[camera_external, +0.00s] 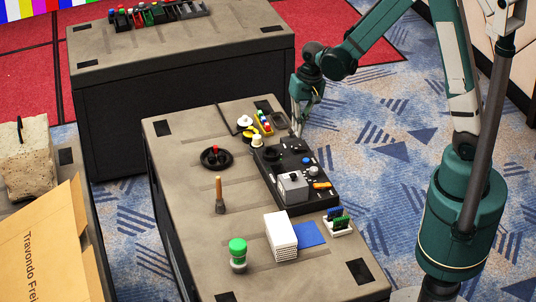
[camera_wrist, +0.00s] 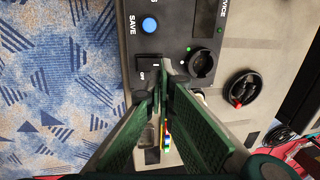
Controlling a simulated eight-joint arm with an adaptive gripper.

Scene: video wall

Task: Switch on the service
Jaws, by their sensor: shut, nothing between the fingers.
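A black control panel (camera_external: 268,168) lies on the grey case-like table. In the wrist view, the panel (camera_wrist: 172,30) carries a blue button (camera_wrist: 149,25) marked SAVE, a black switch (camera_wrist: 147,70) marked I and OFF, and a round black knob (camera_wrist: 202,64). A label ending in "VICE" is cut off at the top edge. My gripper (camera_external: 298,132) is at the panel's far end in the external view. In the wrist view, my gripper's dark fingertips (camera_wrist: 171,72) are together between the switch and the knob. Whether they touch the panel, I cannot tell.
On the same table stand a black dish with a red piece (camera_external: 215,158), a wooden-handled tool (camera_external: 219,190), a white stack (camera_external: 279,238), a green-topped object (camera_external: 238,250) and a small rack (camera_external: 338,222). A yellow tray (camera_external: 262,123) sits close beside my gripper.

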